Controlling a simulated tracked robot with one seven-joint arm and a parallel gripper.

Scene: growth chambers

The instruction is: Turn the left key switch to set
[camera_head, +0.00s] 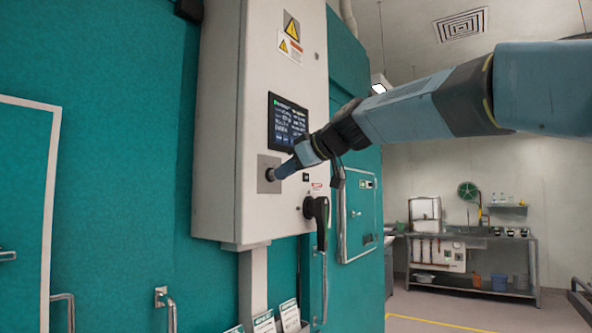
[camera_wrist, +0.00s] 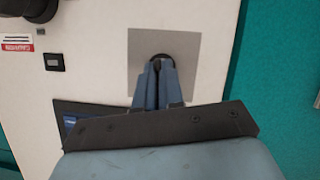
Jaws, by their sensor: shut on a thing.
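The left key switch sits on a square grey plate (camera_head: 266,173) low on the front of a white wall cabinet (camera_head: 222,120). My gripper (camera_head: 271,175) reaches in from the right and its fingertips are at the switch. In the wrist view the plate (camera_wrist: 140,50) surrounds a dark round switch (camera_wrist: 163,57). My gripper's two blue fingers (camera_wrist: 156,77) are close together on it. The fingers hide most of the switch, so its set position and any marks cannot be read.
A dark screen (camera_head: 287,122) is above the plate, beside my arm. A small black button (camera_wrist: 54,61) and a red caution label (camera_wrist: 17,43) show in the wrist view. A steel bench (camera_head: 470,262) stands far right.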

